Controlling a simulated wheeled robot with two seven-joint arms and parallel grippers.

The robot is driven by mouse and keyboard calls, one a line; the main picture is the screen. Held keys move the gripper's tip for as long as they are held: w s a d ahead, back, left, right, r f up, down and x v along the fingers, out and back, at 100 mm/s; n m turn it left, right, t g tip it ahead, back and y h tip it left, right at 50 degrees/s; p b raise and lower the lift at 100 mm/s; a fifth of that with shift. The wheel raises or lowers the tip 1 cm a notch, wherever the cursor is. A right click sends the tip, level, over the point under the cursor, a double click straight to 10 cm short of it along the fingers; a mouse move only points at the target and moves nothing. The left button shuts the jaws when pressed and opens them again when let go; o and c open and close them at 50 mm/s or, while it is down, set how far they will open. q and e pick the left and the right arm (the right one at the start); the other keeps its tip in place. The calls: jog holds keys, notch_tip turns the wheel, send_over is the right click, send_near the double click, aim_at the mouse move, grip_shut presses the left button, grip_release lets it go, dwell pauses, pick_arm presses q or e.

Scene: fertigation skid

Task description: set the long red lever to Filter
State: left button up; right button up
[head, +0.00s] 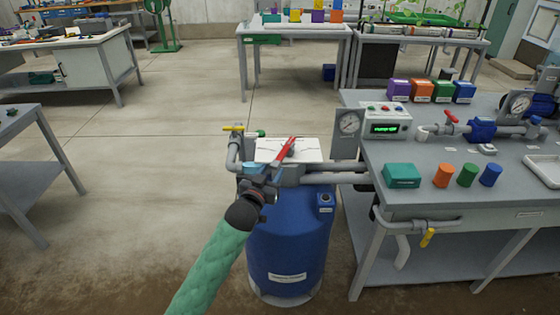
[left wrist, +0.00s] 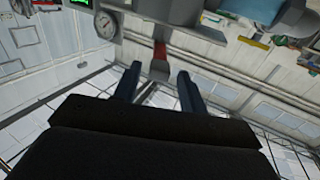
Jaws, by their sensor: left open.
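The long red lever (head: 284,148) sits on top of the blue tank (head: 285,238), in front of a white plate (head: 300,149) whose markings are too small to read. The lever points up and to the right in the head view. My left gripper (head: 264,171) is open at the near, lower-left end of the lever. In the left wrist view the red lever (left wrist: 160,50) shows beyond the gap between the two fingers of the left gripper (left wrist: 157,76). I cannot tell whether a finger touches it. The right gripper is out of view.
A yellow-handled valve (head: 233,128) stands just left of the plate. Open floor lies to the left.

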aim_at(280, 160)
pick_arm(q)
jog(key=shift+w+d+r, duration=0.15)
jog(key=shift+w+d, duration=0.05)
jog(key=shift+w, duration=0.1)
jog(key=shift+p+x, duration=0.55)
jog(key=shift+x, duration=2.8)
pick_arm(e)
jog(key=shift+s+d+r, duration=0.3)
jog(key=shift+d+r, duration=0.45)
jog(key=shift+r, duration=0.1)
pick_arm(q)
grip_shut()
